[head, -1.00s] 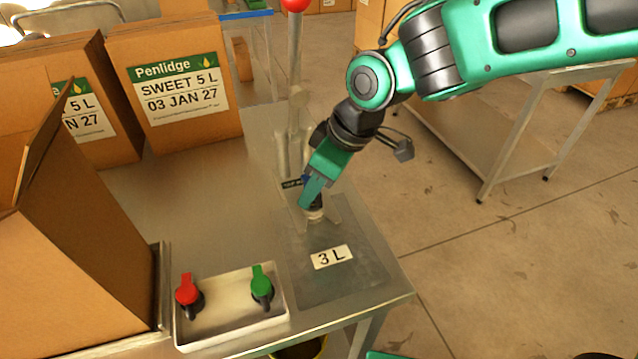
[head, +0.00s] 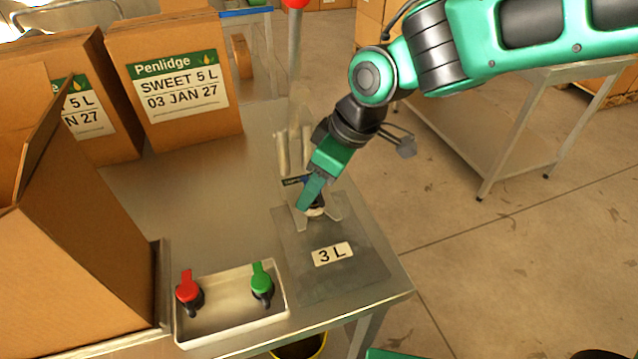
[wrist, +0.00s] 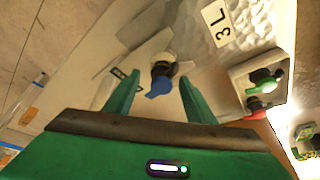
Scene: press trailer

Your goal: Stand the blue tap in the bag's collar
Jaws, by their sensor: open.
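The blue tap (wrist: 158,87) is between the spread fingers of my gripper (wrist: 158,76) in the wrist view, with a clear gap to each finger. Its dark body meets the white collar (wrist: 163,59) of the bag. It looks roughly upright there, but I cannot tell how deep it sits. In the head view my gripper (head: 309,197) points down over the collar (head: 315,212) and mostly hides the tap. The silvery bag (head: 350,278), labelled 3 L, lies flat on the table with its collar between pale fork arms.
A white tray (head: 190,338) holds a red tap (head: 188,286) and a green tap (head: 262,285). An open carton (head: 75,265) stands at left; labelled cartons (head: 185,115) stand behind. A post with a red knob (head: 295,3) rises behind my gripper. The table's middle is clear.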

